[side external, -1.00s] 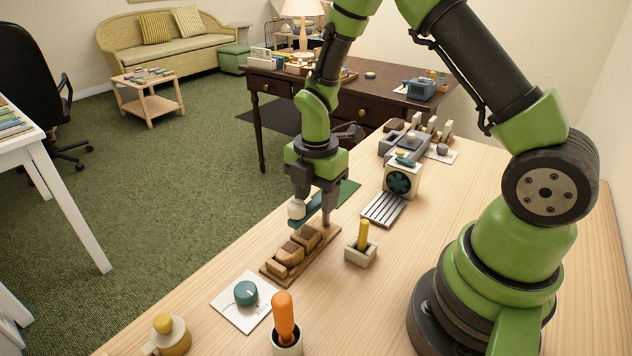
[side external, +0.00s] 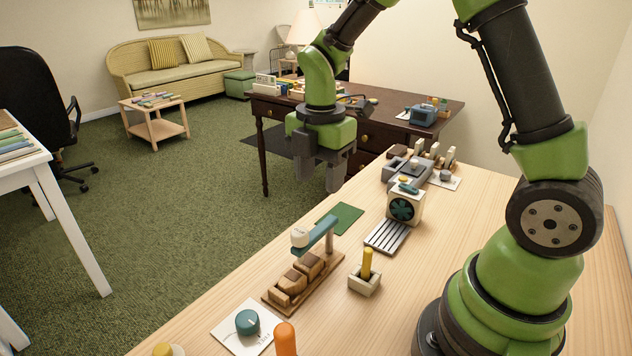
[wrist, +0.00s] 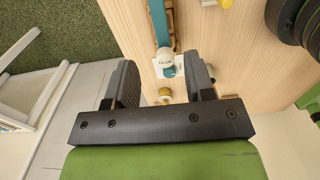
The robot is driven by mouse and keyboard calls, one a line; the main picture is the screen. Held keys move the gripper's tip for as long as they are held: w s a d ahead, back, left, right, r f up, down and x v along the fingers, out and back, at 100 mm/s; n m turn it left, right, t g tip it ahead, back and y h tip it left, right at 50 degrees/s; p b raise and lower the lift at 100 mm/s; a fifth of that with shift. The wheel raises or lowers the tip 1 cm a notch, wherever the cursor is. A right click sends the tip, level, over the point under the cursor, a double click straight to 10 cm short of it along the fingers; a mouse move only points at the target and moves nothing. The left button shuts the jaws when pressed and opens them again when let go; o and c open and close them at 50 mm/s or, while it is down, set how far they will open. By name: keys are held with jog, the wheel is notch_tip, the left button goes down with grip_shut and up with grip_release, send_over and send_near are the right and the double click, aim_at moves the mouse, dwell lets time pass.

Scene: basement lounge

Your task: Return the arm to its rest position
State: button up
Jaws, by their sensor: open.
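My gripper (side external: 322,180) hangs in the air above the far left edge of the wooden table (side external: 420,265), with its fingers pointing down and nothing between them. It is open. In the wrist view my gripper (wrist: 160,82) shows its two fingers well apart. My green and dark arm is raised, bent over the table from its base at the right. Below and nearer the camera, a wooden stand (side external: 328,262) carries a teal bar with a white head (side external: 299,237) over several brown blocks (side external: 290,283). The gripper is clear of it.
A yellow peg in a pale holder (side external: 365,275), a teal dial on a white card (side external: 247,322), an orange handle (side external: 285,340) and a fan box (side external: 403,207) stand on the table. A dark desk (side external: 375,125) is behind. Open air surrounds the gripper.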

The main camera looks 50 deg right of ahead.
jog(key=s+a+r+m+t+y, duration=0.1)
jog(key=s+a+r+m+t, duration=0.1)
jog(key=s+r+m, duration=0.4)
jog(key=s+a+r+m+t+y, duration=0.1)
jog(key=s+a+r+m+t, duration=0.2)
jog(key=m, duration=1.3)
jog(key=s+r+t, duration=0.2)
jog(key=s+r, duration=0.2)
jog(key=s, duration=0.2)
jog(key=shift+a+r, duration=0.25)
jog(key=shift+r, duration=0.05)
